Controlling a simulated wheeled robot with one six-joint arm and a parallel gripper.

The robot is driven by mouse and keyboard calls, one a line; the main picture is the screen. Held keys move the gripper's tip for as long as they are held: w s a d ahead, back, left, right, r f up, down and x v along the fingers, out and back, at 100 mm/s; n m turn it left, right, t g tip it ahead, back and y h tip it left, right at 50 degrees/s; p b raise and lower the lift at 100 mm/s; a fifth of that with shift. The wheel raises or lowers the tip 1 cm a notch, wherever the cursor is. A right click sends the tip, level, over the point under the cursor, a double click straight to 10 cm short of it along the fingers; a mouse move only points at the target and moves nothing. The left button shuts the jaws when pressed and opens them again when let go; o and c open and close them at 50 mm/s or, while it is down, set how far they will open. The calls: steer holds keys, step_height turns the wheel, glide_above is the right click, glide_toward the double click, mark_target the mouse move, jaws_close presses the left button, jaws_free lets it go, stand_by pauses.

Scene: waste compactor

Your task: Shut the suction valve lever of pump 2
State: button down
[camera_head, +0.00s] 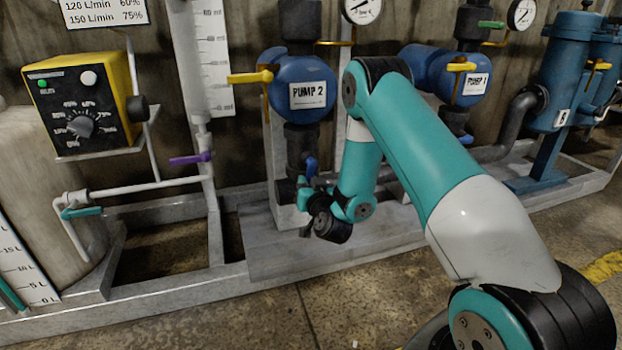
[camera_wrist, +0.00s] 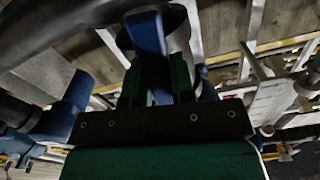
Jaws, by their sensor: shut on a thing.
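Pump 2 (camera_head: 302,84) is a blue round pump with a white "PUMP 2" label, left of centre in the head view. Below it, on the dark vertical pipe (camera_head: 299,140), a blue lever (camera_head: 311,166) shows in part; I take it to be the suction valve lever. My gripper (camera_head: 304,190) is at this lever, low in front of the pipe, and partly hides it. In the wrist view, the blue lever (camera_wrist: 148,38) runs up between the dark green fingers of my gripper (camera_wrist: 157,88), which is shut on it. The lever's exact angle is hard to tell.
A yellow lever (camera_head: 252,77) is beside pump 2. Pump 1 (camera_head: 465,76) stands to the right. A yellow control box (camera_head: 82,100), a purple lever (camera_head: 190,158) and a teal lever (camera_head: 81,212) are to the left. A grey frame rail (camera_head: 170,296) runs along the floor.

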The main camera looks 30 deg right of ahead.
steer(key=m+p, duration=0.1)
steer(key=a+r+m+p, duration=0.1)
steer(key=m+p, duration=0.1)
steer(key=a+m+p, duration=0.1)
steer(key=shift+w+a+r+m+p, duration=0.1)
steer(key=shift+w+r+m+p, duration=0.05)
steer(key=shift+w+m+p, duration=0.15)
steer(key=shift+w+a+r+m+p, duration=0.1)
steer(key=shift+a+r+m+p, duration=0.3)
steer(key=shift+r+m+p, duration=1.05)
steer(key=shift+w+a+r+m+p, duration=0.1)
steer(key=shift+a+m+p, duration=0.5)
steer(key=shift+m, duration=1.75)
steer(key=shift+w+a+r+m+p, duration=0.1)
steer(key=shift+a+r+m+p, duration=0.15)
steer(key=shift+r+m+p, duration=0.9)
steer(key=shift+f+m, duration=0.45)
steer(key=shift+m, duration=0.4)
steer(key=c, duration=1)
jaws_free()
steer(key=shift+o, duration=0.2)
